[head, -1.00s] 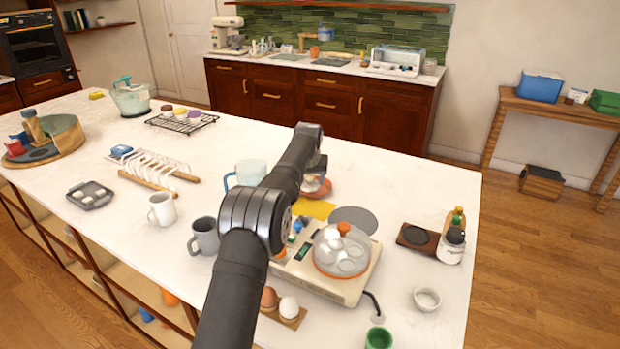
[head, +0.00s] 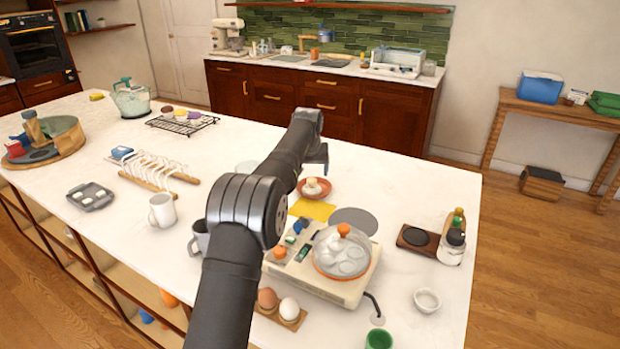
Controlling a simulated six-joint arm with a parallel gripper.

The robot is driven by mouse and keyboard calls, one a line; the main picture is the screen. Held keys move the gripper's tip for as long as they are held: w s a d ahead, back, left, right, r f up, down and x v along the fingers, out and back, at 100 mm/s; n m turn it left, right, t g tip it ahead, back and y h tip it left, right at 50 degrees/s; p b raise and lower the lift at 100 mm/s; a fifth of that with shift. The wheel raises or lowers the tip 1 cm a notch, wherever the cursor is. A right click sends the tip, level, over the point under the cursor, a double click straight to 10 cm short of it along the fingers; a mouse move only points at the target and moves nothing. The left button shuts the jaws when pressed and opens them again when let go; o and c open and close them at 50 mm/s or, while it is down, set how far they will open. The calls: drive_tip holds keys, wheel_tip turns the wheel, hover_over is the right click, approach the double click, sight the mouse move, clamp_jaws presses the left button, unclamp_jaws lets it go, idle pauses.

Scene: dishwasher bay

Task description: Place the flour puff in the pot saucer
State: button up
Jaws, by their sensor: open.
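The pot saucer (head: 327,193) is a small reddish-brown dish on the white counter, just behind the yellow cloth. A small cream-white rounded thing, which looks like the flour puff (head: 313,186), sits inside it. My gripper (head: 322,171) is above and just behind the saucer, apart from the puff. It is open, and nothing shows in it. My own arm hides part of the gripper, and its fingers are small and hard to make out.
An egg cooker (head: 330,270) with a clear lid stands in front of the yellow cloth (head: 312,209). A grey round mat (head: 354,221) lies to the right. A grey mug (head: 199,238) is partly behind my arm. The counter right of the saucer is clear.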

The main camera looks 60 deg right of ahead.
sight(310, 181)
drive_tip(key=v, duration=0.6)
drive_tip(key=shift+r, duration=0.2)
drive_tip(key=shift+f, duration=0.1)
drive_tip(key=x, duration=1.2)
drive_tip(key=shift+f, duration=0.15)
drive_tip(key=shift+r, duration=0.25)
